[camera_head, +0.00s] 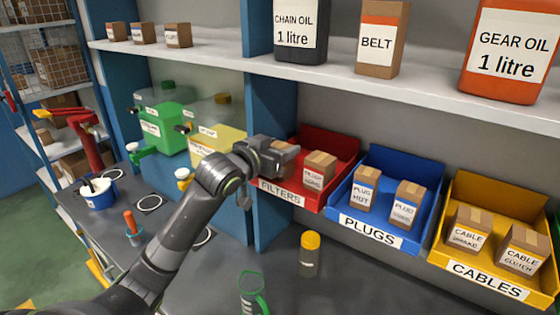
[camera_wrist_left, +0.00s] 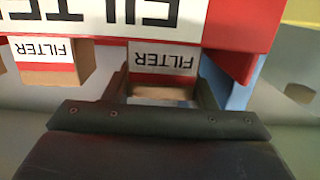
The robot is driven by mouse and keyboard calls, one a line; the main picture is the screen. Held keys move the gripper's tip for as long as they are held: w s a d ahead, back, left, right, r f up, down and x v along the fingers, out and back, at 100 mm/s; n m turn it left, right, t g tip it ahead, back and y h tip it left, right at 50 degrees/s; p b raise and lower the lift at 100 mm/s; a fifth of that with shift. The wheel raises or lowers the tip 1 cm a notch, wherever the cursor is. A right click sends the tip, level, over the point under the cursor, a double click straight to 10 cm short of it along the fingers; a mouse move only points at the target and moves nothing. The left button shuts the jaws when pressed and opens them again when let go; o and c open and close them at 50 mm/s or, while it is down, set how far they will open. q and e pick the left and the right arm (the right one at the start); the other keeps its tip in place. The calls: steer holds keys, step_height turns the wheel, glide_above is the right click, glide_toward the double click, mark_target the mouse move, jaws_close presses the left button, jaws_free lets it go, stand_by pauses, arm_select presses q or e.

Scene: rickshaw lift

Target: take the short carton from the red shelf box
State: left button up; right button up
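The red shelf box (camera_head: 338,145), labelled FILTERS, stands on the workbench at the left end of a row of boxes. A brown carton with a FILTER label (camera_head: 319,169) sits in its right part; it also shows at the left of the left wrist view (camera_wrist_left: 50,62). My left gripper (camera_head: 284,158) reaches into the box's left part. A second FILTER carton (camera_wrist_left: 163,66) is between its fingers, close to both; I cannot tell whether they press on it. In the head view the gripper partly covers this carton. Which carton is shorter is unclear. My right gripper is not in view.
A blue PLUGS box (camera_head: 371,232) and a yellow CABLES box (camera_head: 485,284) stand to the right, with cartons inside. A blue upright post (camera_head: 265,105) is just left of the red box. A yellow-capped jar (camera_head: 310,254) stands in front. A shelf (camera_head: 350,78) runs above.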

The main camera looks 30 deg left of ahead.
arm_select(q)
steer(key=c, duration=0.3)
